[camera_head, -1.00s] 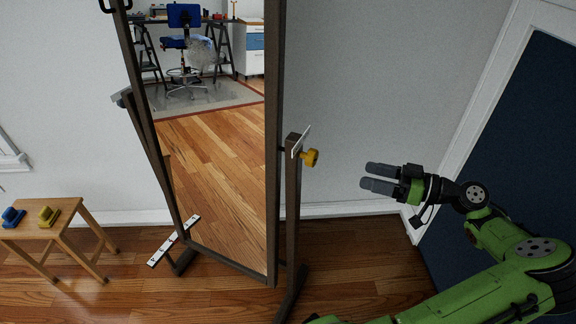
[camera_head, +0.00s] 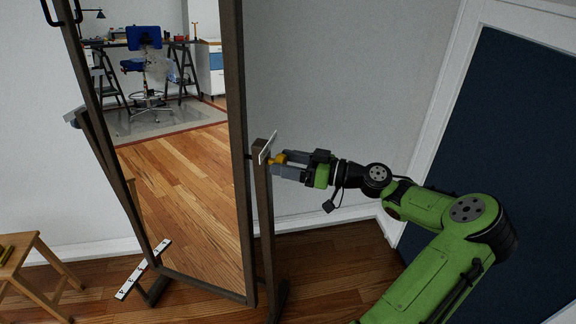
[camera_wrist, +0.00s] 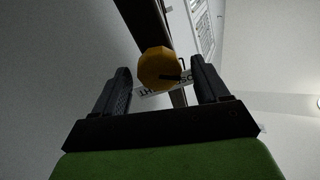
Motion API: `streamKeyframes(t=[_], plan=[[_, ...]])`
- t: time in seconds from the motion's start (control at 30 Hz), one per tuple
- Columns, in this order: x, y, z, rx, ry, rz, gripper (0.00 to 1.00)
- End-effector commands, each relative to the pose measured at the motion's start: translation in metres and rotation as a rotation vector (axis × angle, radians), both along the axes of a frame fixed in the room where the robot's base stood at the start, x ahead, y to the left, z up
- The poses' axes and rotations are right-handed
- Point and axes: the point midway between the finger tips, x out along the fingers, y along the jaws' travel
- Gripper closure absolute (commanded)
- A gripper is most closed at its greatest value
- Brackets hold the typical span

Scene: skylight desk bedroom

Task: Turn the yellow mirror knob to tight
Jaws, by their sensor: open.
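The yellow knob (camera_head: 277,160) sits on the right upright of the standing mirror (camera_head: 180,185), in front of a white plate (camera_head: 267,147). My gripper (camera_head: 284,163) is open at the knob, with a dark finger on either side of it in the head view. Printed letters on the plate (camera_wrist: 160,98) are partly hidden behind the knob.
A wooden stool (camera_head: 35,265) stands at the left edge. A strip with marks (camera_head: 143,270) lies low by the mirror's left foot. A dark blue door (camera_head: 500,150) with white trim is at the right. The desk and blue chair are reflections in the mirror.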

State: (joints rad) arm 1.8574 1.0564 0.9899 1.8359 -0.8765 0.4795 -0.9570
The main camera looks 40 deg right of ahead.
Motion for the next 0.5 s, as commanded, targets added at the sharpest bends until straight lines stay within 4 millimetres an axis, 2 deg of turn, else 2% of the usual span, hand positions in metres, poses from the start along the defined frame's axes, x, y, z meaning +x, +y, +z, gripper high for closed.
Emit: streamKeyframes(t=[0.17, 0.5], plan=[[0.0000, 0.0000, 0.0005, 0.000, 0.000, 0.000, 0.26], [-0.0002, -0.0002, 0.0003, 0.001, 0.000, 0.000, 0.78]])
